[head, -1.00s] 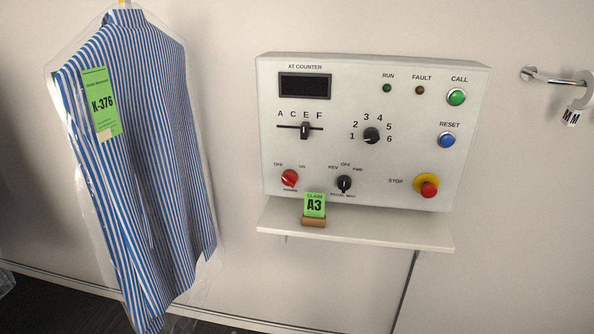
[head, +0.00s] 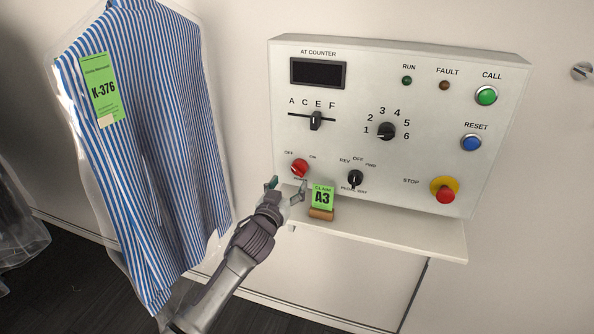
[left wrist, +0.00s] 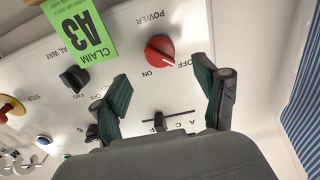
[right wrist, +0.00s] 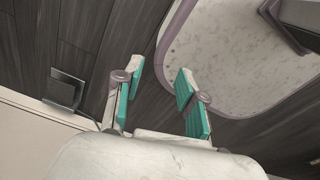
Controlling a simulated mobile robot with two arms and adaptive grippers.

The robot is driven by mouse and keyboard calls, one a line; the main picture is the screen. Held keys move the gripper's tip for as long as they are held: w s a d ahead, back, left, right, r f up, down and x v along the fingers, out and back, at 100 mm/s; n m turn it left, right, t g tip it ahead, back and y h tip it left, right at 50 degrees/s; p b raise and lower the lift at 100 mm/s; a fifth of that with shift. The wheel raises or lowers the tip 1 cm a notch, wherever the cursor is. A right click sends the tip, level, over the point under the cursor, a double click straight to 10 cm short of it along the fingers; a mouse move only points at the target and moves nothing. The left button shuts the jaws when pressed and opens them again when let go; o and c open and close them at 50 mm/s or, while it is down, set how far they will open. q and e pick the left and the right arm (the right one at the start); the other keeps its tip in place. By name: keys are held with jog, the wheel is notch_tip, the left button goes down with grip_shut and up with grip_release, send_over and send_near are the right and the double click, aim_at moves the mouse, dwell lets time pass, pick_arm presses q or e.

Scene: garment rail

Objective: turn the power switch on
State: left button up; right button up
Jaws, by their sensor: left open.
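The power switch is a red rotary knob (head: 299,168) low on the left of the white control panel (head: 440,125), between its OFF and ON labels. In the left wrist view the red knob (left wrist: 160,49) has a pale line pointing toward OFF. My left gripper (head: 288,186) is open just below and in front of the knob, with nothing between its fingers. In the left wrist view my left gripper's fingers (left wrist: 163,82) are spread, and the knob appears beyond the gap, apart from them. My right gripper (right wrist: 159,82) is open and empty over the floor.
A green claim card (head: 322,198) marked A3 stands in a wooden holder on the shelf (head: 400,234), close right of my left gripper. A black knob (head: 355,178) is right of the red one. A bagged striped shirt (head: 145,130) hangs at left.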

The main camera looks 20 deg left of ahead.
aim_at(297, 172)
pick_arm(q)
jog(key=w, duration=0.7)
jog(key=shift+d, duration=0.1)
jog(key=c, duration=1.2)
jog(key=shift+o, duration=0.2)
